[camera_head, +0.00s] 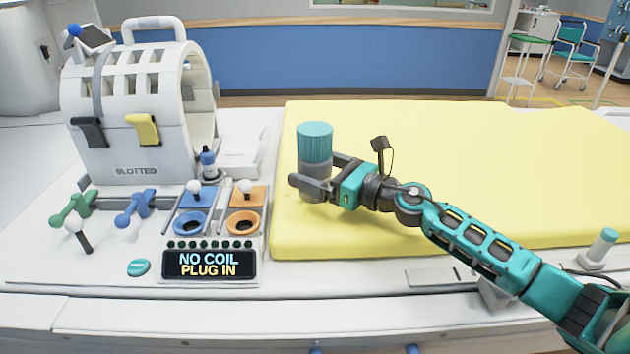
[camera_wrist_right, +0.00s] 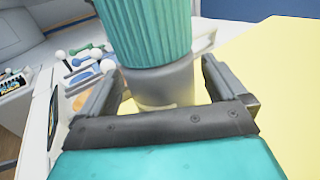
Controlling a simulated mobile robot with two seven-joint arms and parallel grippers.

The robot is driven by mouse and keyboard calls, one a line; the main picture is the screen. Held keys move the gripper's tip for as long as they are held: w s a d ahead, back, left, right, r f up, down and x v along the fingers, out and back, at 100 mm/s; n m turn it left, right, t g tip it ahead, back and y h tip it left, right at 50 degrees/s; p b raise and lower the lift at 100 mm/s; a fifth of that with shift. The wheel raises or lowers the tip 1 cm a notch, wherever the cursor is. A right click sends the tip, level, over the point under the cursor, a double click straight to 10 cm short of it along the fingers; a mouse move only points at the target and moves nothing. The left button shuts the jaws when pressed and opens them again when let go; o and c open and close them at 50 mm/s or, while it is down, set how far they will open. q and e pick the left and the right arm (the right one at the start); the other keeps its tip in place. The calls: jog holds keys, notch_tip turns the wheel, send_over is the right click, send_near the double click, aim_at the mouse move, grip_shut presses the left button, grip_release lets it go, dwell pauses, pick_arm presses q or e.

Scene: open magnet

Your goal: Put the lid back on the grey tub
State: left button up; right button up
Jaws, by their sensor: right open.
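The grey tub (camera_head: 314,190) stands upright near the left end of the yellow mattress. The ribbed teal lid (camera_head: 315,143) is on top of it and looks level. My right gripper (camera_head: 315,176) reaches in from the right, with its fingers on either side of the tub below the lid. The jaws are open. In the right wrist view, the lid (camera_wrist_right: 152,28) and the tub (camera_wrist_right: 162,82) stand between the fingers. I cannot tell whether a finger touches the tub. My left gripper is not in view.
A white slotted coil (camera_head: 130,100) stands at the left. In front of it are coloured levers, sockets and a display (camera_head: 209,264) reading "NO COIL PLUG IN". The yellow mattress (camera_head: 450,140) is clear behind my right arm. A small teal-capped post (camera_head: 600,246) stands at the right.

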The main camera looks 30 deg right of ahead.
jog(key=shift+x, duration=1.3)
jog(key=shift+c, duration=0.4)
